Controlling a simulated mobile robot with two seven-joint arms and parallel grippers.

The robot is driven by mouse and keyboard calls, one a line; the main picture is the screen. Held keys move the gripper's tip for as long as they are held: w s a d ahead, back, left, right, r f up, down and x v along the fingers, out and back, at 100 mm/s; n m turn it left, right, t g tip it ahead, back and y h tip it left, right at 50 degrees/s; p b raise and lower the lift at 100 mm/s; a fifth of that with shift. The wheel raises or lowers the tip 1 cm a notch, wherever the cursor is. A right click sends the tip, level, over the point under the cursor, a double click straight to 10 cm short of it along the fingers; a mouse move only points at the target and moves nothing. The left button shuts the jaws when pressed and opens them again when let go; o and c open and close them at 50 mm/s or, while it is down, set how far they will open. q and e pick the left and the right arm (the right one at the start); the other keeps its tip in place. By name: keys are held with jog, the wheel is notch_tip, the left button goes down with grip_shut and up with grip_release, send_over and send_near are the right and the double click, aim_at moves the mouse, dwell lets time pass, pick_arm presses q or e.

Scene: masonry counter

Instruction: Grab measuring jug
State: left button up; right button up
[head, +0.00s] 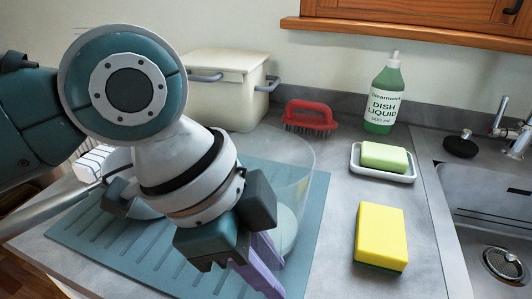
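The measuring jug (298,170) is a clear, see-through vessel standing on the teal draining mat (318,185) near the middle of the head view. A purple part (262,272), which looks like its handle, shows at its lower left. My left gripper (238,232) reaches down from the left, with its dark fingers at the near left side of the jug, around the top of the purple part. The wrist hides part of the jug and the handle's upper end. I cannot tell whether the fingers press on it. My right gripper is not in view.
A yellow sponge (381,236), a green soap bar (384,157) on a white dish (356,166), a dish liquid bottle (383,100) and a red brush (310,115) stand right and behind. A cream pot (225,85) is at the back. The sink (490,205) is far right.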

pick_arm(q)
grip_shut()
dwell(1.4)
